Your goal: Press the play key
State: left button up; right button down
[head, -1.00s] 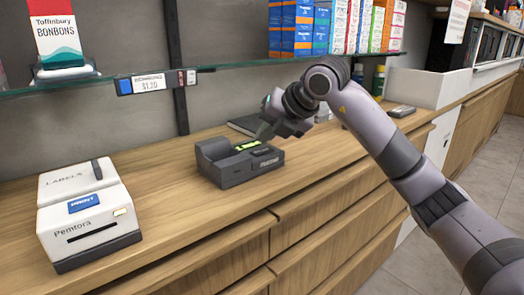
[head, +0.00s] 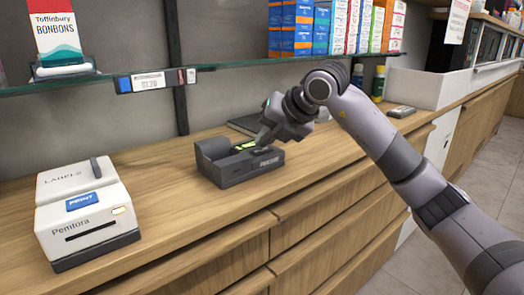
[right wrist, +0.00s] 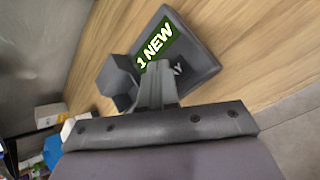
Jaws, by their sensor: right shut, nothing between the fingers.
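A dark grey answering machine (head: 238,172) sits on the wooden counter, with a green lit display on top. In the right wrist view the display (right wrist: 155,43) reads "1 NEW". Beside it a dark key (right wrist: 178,68) shows a letter "Y"; the rest of its label is hidden behind my fingers. My right gripper (head: 261,143) is shut and empty, pointing down over the top of the machine. Its closed fingertips (right wrist: 156,66) are at the lettered key in the right wrist view. I cannot tell whether they touch it. My left gripper is not in view.
A white label printer (head: 85,215) with a blue print button stands at the left. A glass shelf (head: 220,70) with boxes runs above the counter behind. A dark flat item (head: 243,124) lies behind the machine. The counter between printer and machine is clear.

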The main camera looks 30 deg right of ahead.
aim_at(266, 151)
jog(key=shift+f, duration=0.35)
jog(key=shift+r, duration=0.1)
dwell(0.3)
jog(key=shift+r+p, duration=0.6)
jog(key=shift+r, duration=0.1)
notch_tip(266, 151, up, 5)
jog(key=p, duration=0.4)
jog(key=shift+r, duration=0.1)
dwell(0.7)
